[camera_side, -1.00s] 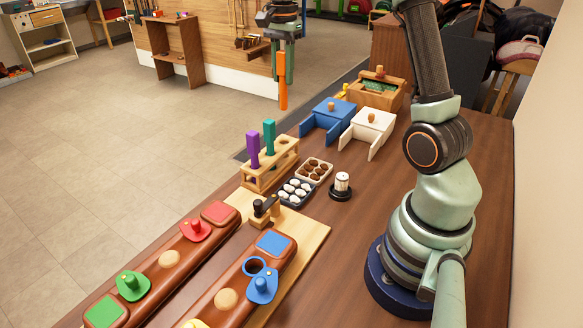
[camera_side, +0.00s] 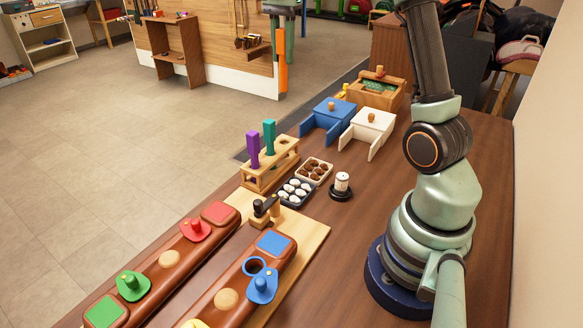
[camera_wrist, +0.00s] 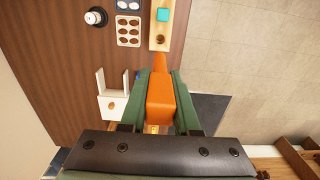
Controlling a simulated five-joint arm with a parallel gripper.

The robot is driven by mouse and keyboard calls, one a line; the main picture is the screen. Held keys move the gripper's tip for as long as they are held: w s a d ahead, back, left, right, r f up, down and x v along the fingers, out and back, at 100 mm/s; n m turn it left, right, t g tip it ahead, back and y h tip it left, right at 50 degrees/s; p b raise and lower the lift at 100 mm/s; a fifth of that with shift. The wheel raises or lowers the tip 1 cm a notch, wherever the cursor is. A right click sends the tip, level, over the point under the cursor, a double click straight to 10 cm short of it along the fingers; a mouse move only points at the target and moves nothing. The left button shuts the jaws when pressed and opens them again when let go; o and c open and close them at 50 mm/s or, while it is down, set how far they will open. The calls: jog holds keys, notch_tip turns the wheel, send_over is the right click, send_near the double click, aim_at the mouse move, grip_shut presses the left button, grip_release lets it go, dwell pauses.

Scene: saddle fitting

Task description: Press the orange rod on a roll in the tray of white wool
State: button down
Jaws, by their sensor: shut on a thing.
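My gripper (camera_side: 283,32) is high at the top of the side view, mostly cut off by the frame edge. It is shut on the orange rod (camera_side: 283,72), which hangs upright well above the table. In the wrist view the orange rod (camera_wrist: 160,98) sits between the two green fingers of my gripper (camera_wrist: 160,88). The dark tray of white wool (camera_side: 283,200) lies on the table, holding several white rolls (camera_side: 296,189). The tray (camera_wrist: 117,8) is partly cut off in the wrist view. The rod is apart from it.
A wooden rack (camera_side: 262,179) holds a purple rod (camera_side: 253,150) and a teal rod (camera_side: 269,138). A pale tray of brown rolls (camera_side: 314,170) and a spool on a black base (camera_side: 341,186) stand nearby. Blue (camera_side: 333,112) and white (camera_side: 370,122) boxes stand behind.

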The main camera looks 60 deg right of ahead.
aim_at(283, 29)
jog(key=r, duration=0.5)
jog(key=shift+s+a, duration=0.3)
jog(key=shift+a, duration=0.05)
jog(key=shift+s+a, duration=0.25)
jog(key=shift+a, duration=0.05)
jog(key=s+a, duration=0.7)
notch_tip(283, 29, down, 24)
jog(key=shift+d+r, duration=0.15)
jog(key=shift+d, duration=0.1)
jog(key=shift+s+f, duration=0.1)
jog(key=shift+f, duration=1.05)
dwell(2.0)
notch_tip(283, 29, up, 7)
dwell(1.1)
dwell(0.3)
